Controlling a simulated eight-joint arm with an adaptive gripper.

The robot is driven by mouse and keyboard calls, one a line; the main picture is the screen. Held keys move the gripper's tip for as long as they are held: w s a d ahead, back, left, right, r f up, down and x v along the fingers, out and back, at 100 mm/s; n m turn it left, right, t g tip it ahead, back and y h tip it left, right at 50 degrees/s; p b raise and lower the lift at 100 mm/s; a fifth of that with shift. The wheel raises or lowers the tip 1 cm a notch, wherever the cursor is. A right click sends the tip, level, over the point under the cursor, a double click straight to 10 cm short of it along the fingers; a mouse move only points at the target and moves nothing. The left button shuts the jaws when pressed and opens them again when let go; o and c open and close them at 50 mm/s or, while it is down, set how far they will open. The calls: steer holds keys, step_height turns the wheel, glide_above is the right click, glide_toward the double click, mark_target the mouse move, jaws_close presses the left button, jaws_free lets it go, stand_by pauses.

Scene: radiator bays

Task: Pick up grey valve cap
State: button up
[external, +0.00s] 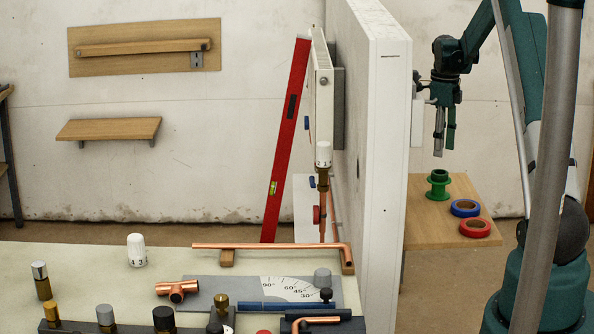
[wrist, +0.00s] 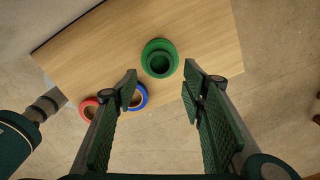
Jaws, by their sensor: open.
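My gripper (external: 445,146) hangs open and empty over the wooden side table, on the right side of the white partition. In the wrist view its two fingers (wrist: 162,84) are spread wide with nothing between them. A small grey cap-like cylinder (external: 322,278) stands on the grey angle-marked board on the front bench. Another grey-topped cylinder (external: 105,316) stands in a dark holder at the bench's front edge. I cannot tell which one is the grey valve cap. Both are far from my gripper, across the partition, and neither shows in the wrist view.
A green spool (external: 438,185), blue tape (external: 465,208) and red tape (external: 475,228) lie on the wooden table (external: 422,225) below my gripper. The tall white partition (external: 388,130) separates it from the bench (external: 80,268). Copper pipe (external: 285,246) and a white numbered valve head (external: 136,252) are on the bench.

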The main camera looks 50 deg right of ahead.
steer(key=s+a+f+n+t+h+b, duration=0.1)
steer(key=s+a+f+b, duration=0.25)
steer(key=s+a, duration=0.5)
steer(key=s+a+f+h+b, duration=0.1)
steer(key=s+a+f+b, duration=0.3)
steer(key=s+a, duration=0.45)
steer(key=s+a+f+n+t+h+b, duration=0.1)
steer(key=s+a+f+b, duration=0.1)
steer(key=s+a+b, duration=0.5)
steer(key=w+a+r+n+t+y, duration=0.1)
steer(key=a+y, duration=0.5)
steer(key=a, duration=1.4)
steer(key=w+a+r+n+t+y+p, duration=0.1)
steer(key=a+r+n+t+y, duration=0.3)
steer(key=a, duration=1.6)
steer(key=shift+w+a+r+n+y, duration=0.4)
steer(key=shift+r+y, duration=0.3)
steer(key=shift+y, duration=1.1)
steer(key=shift+d, duration=0.1)
steer(key=shift+w, duration=0.1)
